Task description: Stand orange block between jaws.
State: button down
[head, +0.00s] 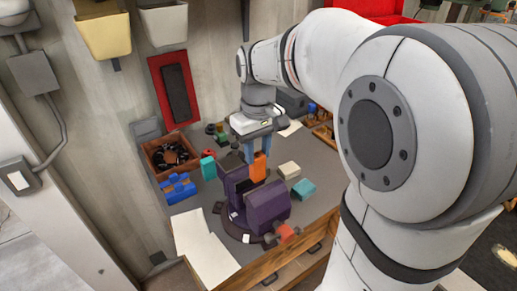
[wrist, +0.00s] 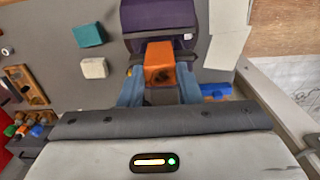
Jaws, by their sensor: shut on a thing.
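The orange block (head: 259,167) is upright at the purple vise (head: 267,206) in the head view. In the wrist view the orange block (wrist: 160,64) sits between my blue fingertips, next to the purple vise body (wrist: 158,15). My gripper (head: 258,147) points down and is shut on the block. The block's lower end is at the vise jaws. I cannot tell whether it rests on the vise or is just above it, as its foot is hidden.
A teal block (head: 304,188) and a cream block (head: 289,169) lie right of the vise. Another teal block (head: 208,168) and a blue part (head: 178,188) lie left. A wooden box (head: 170,153) stands behind. White paper (head: 204,246) covers the front left.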

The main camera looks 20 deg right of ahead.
aim_at(258, 171)
jog(key=shift+f+b, duration=2.5)
jog(key=shift+f, duration=0.85)
dwell(0.3)
jog(key=c, duration=1)
grip_release()
jog(key=shift+o, duration=0.2)
notch_tip(258, 171, up, 6)
jog(key=p, duration=0.4)
jog(key=shift+p, duration=0.4)
jog(key=s+f+m+t+b, duration=0.1)
jog(key=s+f, duration=0.2)
jog(key=s, duration=0.4)
jog(key=s+f+m+t+b, duration=0.2)
jog(key=s, duration=0.5)
jog(key=shift+s+f+m+b, duration=0.25)
jog(key=shift+f+m+b, duration=0.05)
jog(key=shift+f, duration=0.1)
